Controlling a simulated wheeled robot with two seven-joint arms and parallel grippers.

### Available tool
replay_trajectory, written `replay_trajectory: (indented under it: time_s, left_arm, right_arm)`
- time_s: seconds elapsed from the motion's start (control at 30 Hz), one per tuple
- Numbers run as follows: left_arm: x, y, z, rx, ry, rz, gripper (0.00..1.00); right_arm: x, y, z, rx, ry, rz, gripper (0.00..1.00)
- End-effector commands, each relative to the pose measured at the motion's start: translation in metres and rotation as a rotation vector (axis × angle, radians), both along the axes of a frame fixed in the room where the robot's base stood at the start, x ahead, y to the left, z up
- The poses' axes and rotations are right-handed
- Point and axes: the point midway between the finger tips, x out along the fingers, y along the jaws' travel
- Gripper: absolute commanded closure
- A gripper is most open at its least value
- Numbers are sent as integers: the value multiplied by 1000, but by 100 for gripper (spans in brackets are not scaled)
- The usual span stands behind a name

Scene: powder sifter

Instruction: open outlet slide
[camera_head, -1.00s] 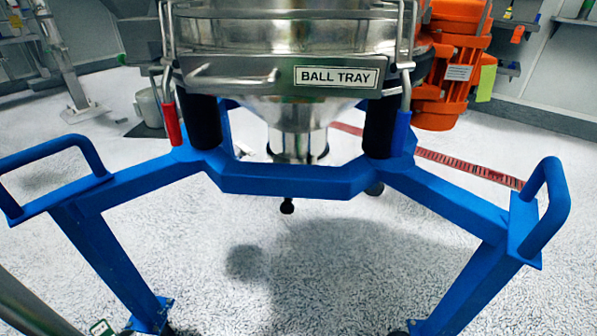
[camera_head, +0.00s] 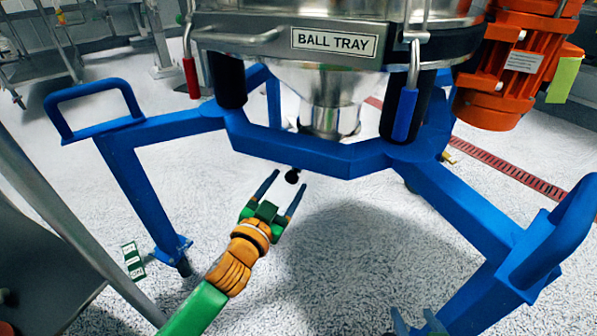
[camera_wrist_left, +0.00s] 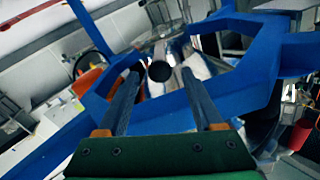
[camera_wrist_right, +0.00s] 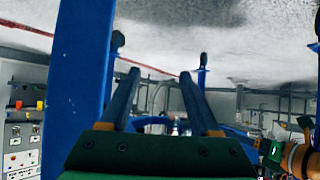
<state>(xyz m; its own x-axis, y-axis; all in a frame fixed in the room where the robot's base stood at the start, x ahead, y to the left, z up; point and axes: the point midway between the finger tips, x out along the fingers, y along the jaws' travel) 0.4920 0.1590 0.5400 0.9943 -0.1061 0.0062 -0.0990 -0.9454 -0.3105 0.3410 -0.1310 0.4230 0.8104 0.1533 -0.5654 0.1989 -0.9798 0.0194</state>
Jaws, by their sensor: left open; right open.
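The sifter's steel outlet (camera_head: 330,115) hangs under the cone behind the blue frame. The slide itself is hidden behind the bar.
The blue frame (camera_head: 300,150) has handles and splayed legs on both sides. A red-grip clamp (camera_head: 191,78) and a blue-grip clamp (camera_head: 404,115) hang beside the ball tray (camera_head: 235,35). An orange motor (camera_head: 500,80) sits right. The floor between the legs is clear.

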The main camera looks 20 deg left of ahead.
Motion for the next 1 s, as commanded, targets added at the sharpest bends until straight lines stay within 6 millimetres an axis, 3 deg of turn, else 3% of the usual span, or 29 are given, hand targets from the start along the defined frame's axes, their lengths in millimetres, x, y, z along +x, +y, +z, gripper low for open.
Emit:
replay_trajectory:
  time_s: [0.3, 0.6, 0.77, 1.0]
  left_arm:
    - [36, -3, -2, 0, 3, 2, 32]
    - [59, -6, -2, -1, 5, 2, 32]
    - [63, -7, -1, 0, 6, 2, 32]
    - [63, -6, -1, 0, 6, 2, 35]
  right_arm:
    - [33, 15, 63, 73, -370, 27, 37]
    - [39, 24, 120, 134, -661, 48, 37]
    - [38, 26, 131, 146, -714, 52, 37]
    - [38, 26, 132, 147, -718, 52, 37]
